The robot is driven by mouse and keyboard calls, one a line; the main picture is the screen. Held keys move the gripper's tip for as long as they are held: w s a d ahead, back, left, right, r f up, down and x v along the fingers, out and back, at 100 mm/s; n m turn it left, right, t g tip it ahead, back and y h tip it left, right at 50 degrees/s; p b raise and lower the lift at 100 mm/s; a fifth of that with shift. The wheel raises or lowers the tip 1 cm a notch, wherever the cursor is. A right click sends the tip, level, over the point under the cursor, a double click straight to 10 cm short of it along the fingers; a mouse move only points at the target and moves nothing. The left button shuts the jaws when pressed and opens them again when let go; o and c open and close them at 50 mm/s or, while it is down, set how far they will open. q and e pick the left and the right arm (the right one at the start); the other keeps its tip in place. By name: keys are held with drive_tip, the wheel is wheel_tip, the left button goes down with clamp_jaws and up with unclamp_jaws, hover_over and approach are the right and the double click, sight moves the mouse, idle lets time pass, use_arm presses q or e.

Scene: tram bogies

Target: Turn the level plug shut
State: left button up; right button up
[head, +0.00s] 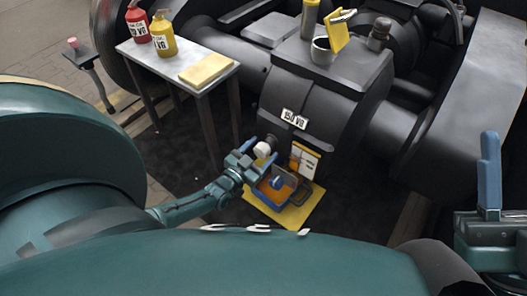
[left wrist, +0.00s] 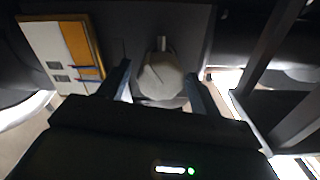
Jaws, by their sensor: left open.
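The level plug (head: 263,149) is a pale, round knob low on the front of the dark gear housing (head: 330,92). In the left wrist view the plug (left wrist: 160,77) is faceted, with a short stub at its top. My left gripper (head: 257,160) is at the plug, its open fingers on either side of it. In the left wrist view the left gripper (left wrist: 159,88) shows a gap between the plug and the left finger; on the right the gap is narrow. The plug's seat is hidden behind it. My right gripper (head: 489,185) is at the right edge, with one blue finger clearly visible.
A yellow mat (head: 310,216) with a blue tray (head: 262,196) lies below the plug. A white and orange card (head: 304,160) is right of it.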

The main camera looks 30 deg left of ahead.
use_arm(q)
drive_tip(key=shift+w+d, duration=0.1)
drive_tip(key=shift+w, duration=0.65)
drive_tip(key=shift+c, duration=0.3)
drive_tip(key=c, duration=0.9)
